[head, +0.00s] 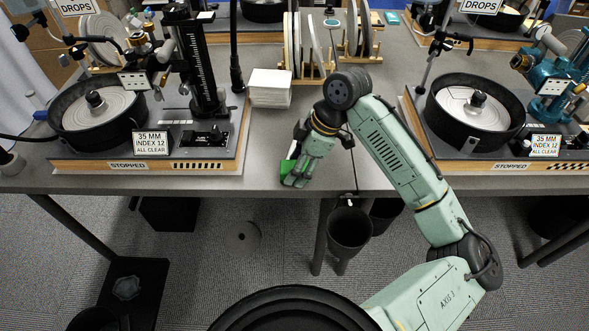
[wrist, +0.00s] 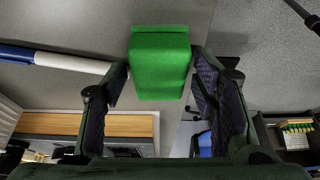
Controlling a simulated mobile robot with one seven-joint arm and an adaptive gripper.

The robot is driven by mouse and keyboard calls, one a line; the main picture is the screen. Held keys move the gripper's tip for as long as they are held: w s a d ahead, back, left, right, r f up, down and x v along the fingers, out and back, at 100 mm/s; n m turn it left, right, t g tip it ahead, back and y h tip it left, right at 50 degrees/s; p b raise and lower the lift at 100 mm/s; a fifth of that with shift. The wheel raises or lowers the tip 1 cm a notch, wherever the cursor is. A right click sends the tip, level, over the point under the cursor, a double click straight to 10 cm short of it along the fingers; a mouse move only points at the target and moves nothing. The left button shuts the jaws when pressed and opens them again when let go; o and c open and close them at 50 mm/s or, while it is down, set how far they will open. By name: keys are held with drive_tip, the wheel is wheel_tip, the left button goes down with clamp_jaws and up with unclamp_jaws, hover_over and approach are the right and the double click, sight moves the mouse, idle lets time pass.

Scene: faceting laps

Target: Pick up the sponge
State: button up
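The green sponge, a small block, shows in the wrist view (wrist: 161,66) between the tips of my gripper's fingers. In the head view only a bit of the sponge (head: 287,167) shows beside my gripper (head: 296,178), at the table's front edge; the rest is hidden behind the fingers. My gripper (wrist: 161,80) is spread wide, with one finger on each side of the sponge. Thin gaps show between the fingers and the sponge's lower part; near the tips the gaps are too small to judge.
A blue and white cylinder (wrist: 62,62) lies left of the sponge in the wrist view. Lap machines stand on the grey table (head: 262,150) at left (head: 100,118) and right (head: 475,110). A white stack (head: 270,88) and a disc rack (head: 318,75) stand behind my gripper.

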sight(289, 166)
drive_tip(key=c, duration=0.8)
drive_tip(key=shift+r, duration=0.1)
drive_tip(key=shift+r+b, duration=0.3)
drive_tip(key=shift+r, duration=0.3)
wheel_tip(289, 166, up, 2)
drive_tip(key=shift+r+b, duration=0.1)
drive_tip(key=shift+b, duration=0.3)
drive_tip(key=s+b, duration=0.1)
drive_tip(key=s, duration=0.4)
drive_tip(key=s+a+r+b, duration=0.1)
drive_tip(key=s, duration=0.4)
drive_tip(key=s+a+b, duration=0.1)
drive_tip(key=s, duration=0.5)
drive_tip(key=shift+a+r, duration=0.1)
drive_tip(key=shift+r, duration=0.15)
drive_tip(key=shift+w, duration=0.1)
drive_tip(key=o, duration=0.4)
drive_tip(key=c, duration=0.4)
drive_tip(key=shift+f, duration=0.1)
